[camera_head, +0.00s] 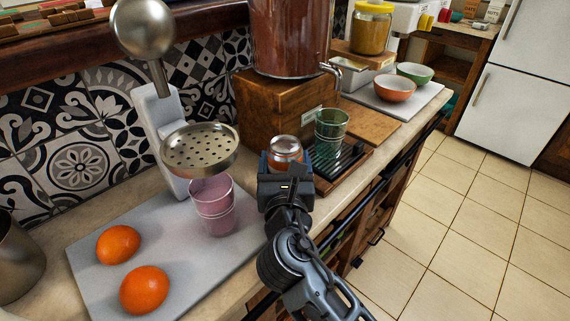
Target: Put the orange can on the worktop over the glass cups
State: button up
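The orange can (286,147), with a silver top, is upright between the fingers of my gripper (286,163). The dark fingers sit close against both its sides, and the gripper looks shut on it. Its lower part is hidden behind the gripper, so I cannot tell whether it touches the worktop. Pink glass cups (213,212), seemingly stacked, stand upright on a pale board to the left and nearer. A green glass cup (331,128) stands upright on a dark drip tray just right of the can. The beige worktop (246,283) runs along the wall.
Two oranges (118,244) (144,289) lie on the pale board (92,275). A juicer press (200,150) rises over the pink cups. A wooden dispenser stand (268,110) is behind the can. Bowls (395,88) stand farther back. Open floor lies to the right.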

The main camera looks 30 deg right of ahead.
aim_at(289, 144)
jog(key=r, duration=0.1)
jog(key=r+p, duration=0.1)
jog(key=r, duration=0.2)
jog(key=shift+s+d+r, duration=0.15)
jog(key=shift+d+r, duration=0.1)
jog(key=shift+d, duration=0.05)
jog(key=s+d+r+p, duration=0.3)
jog(key=s+d+r, duration=0.2)
jog(key=d, duration=0.4)
jog(key=shift+s+d+r, duration=0.2)
jog(key=shift+s+r, duration=0.2)
jog(key=shift+r, duration=0.25)
